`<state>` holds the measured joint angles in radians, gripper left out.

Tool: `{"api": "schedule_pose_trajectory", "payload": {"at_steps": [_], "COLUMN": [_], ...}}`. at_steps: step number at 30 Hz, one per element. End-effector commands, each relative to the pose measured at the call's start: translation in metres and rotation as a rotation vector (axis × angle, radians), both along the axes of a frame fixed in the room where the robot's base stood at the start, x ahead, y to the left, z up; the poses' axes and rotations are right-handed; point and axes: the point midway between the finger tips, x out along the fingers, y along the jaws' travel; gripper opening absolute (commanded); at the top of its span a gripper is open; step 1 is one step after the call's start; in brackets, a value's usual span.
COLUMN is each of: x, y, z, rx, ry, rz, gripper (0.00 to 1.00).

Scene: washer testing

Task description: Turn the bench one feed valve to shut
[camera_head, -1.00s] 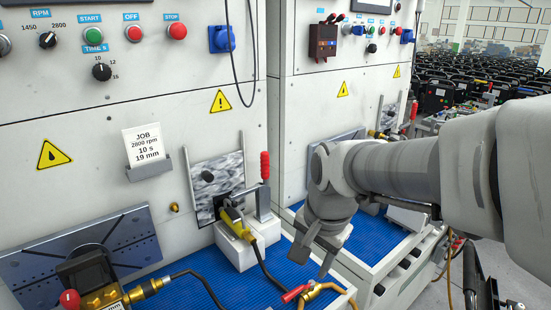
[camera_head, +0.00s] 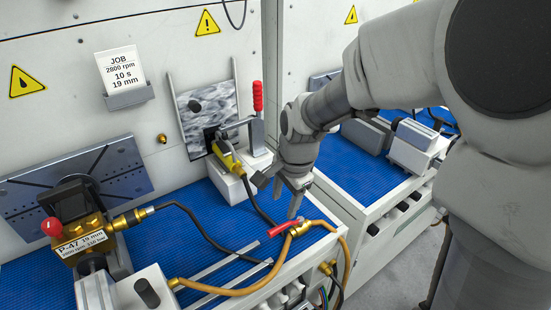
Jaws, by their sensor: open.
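The feed valve (camera_head: 298,230) is a brass fitting with a red lever handle (camera_head: 282,228), at the front right edge of the near blue bench. A tan hose (camera_head: 240,289) runs from it to the left, and another stretch bends down on its right. The lever points left from the valve body; I cannot tell its exact angle to the pipe. My gripper (camera_head: 279,195) is open and empty, pointing down just above and behind the lever. It looks apart from the lever, though the depth gap is hard to judge.
A brass pump labelled P-47 (camera_head: 80,225) is at the left, with a black cable. A yellow nozzle (camera_head: 226,158) sits in a white block behind my gripper, near a red-handled clamp (camera_head: 257,97). A job card (camera_head: 120,72) hangs on the panel. A second bench (camera_head: 360,165) stands right.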

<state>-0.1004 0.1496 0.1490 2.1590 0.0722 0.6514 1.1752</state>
Motion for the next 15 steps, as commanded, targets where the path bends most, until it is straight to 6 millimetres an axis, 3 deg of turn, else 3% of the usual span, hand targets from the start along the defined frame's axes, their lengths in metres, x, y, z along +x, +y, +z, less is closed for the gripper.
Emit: {"api": "schedule_pose_trajectory", "payload": {"at_steps": [1, 6, 15], "x": [0.001, 0.007, 0.016], "y": [0.001, 0.005, 0.011], "z": [-0.014, -0.049, -0.100], "rx": [-0.001, -0.001, -0.001], "ry": [0.007, 0.005, 0.003], "rz": [0.002, 0.000, 0.000], "gripper": [0.58, 0.58, 0.58]}}
